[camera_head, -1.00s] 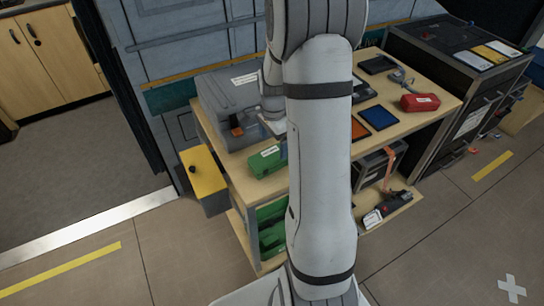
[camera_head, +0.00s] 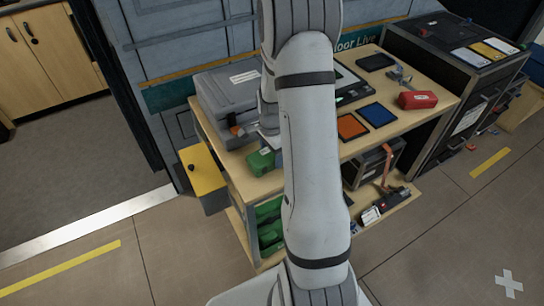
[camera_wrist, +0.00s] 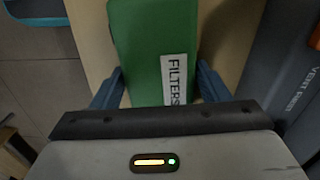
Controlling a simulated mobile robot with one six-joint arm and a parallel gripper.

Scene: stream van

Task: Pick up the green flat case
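The green flat case (camera_head: 261,163) lies on the wooden bench top at its front left corner, partly hidden by my arm in the head view. In the wrist view the green case (camera_wrist: 145,50) fills the upper middle, with a white label reading FILTERS. My gripper (camera_wrist: 158,86) is open, with one blue-grey finger on each side of the near part of the case. The fingers look close to its sides; I cannot tell whether they touch. In the head view the fingertips are hidden or too small to make out.
A grey hard case (camera_head: 228,92) stands just behind the green case. A yellow-topped box (camera_head: 204,172) is left of the bench. Orange (camera_head: 352,127) and blue (camera_head: 378,115) flat items and a red case (camera_head: 417,100) lie to the right. More green cases (camera_head: 270,235) sit below.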

